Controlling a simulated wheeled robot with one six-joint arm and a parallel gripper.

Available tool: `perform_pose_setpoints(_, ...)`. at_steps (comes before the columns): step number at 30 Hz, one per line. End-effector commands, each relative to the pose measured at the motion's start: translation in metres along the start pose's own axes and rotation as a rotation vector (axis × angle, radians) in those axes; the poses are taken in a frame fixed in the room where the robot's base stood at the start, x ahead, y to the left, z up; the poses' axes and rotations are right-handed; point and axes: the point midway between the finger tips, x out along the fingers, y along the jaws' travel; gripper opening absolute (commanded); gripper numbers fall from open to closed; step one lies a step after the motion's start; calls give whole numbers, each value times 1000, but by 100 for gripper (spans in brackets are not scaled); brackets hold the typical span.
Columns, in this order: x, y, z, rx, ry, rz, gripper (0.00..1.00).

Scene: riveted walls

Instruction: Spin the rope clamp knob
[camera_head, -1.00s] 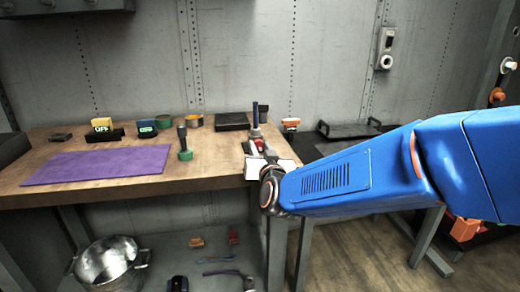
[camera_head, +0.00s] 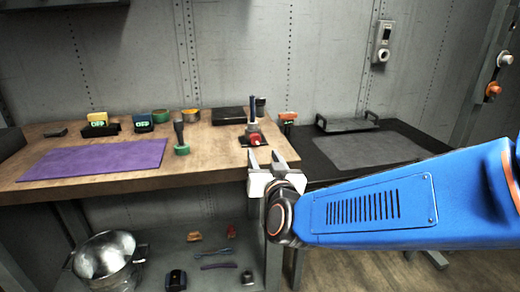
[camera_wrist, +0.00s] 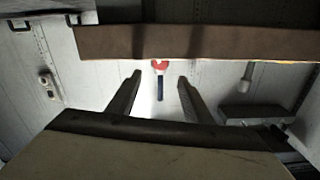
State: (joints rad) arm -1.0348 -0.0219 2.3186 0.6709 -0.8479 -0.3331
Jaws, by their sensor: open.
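A small device with a red knob-like part (camera_head: 255,139) and an upright blue bar (camera_head: 252,112) stands on a dark base at the workbench's right end; I take it for the rope clamp. In the wrist view, which looks upside down, the red part (camera_wrist: 160,65) and blue bar (camera_wrist: 160,88) appear between my fingers, beyond them. The bench edge hides part of the red piece there. My gripper (camera_head: 264,156) is open and empty at the front right corner of the bench, in front of the device and apart from it. Its fingers also show in the wrist view (camera_wrist: 160,78).
The wooden workbench (camera_head: 210,170) carries a purple mat (camera_head: 95,160), a dark upright tool with a green base (camera_head: 181,148), and a black box (camera_head: 229,115). An orange-topped item (camera_head: 287,118) stands right of the device. A dark tray (camera_head: 348,124) lies farther right. A metal pot (camera_head: 103,256) stands below.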

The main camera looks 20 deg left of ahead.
Motion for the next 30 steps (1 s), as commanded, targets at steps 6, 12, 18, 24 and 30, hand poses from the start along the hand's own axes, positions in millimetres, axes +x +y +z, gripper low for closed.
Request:
perform_pose_setpoints(6, -43, -1, 0, 1, 0, -3, 46)
perform_pose_setpoints(12, -68, -1, 0, 1, 0, -2, 46)
perform_pose_setpoints(18, -77, 0, 0, 1, 0, -1, 46)
perform_pose_setpoints(24, -78, 0, 0, 0, 0, 0, 46)
perform_pose_setpoints(30, -77, 5, -1, 3, -8, 0, 46)
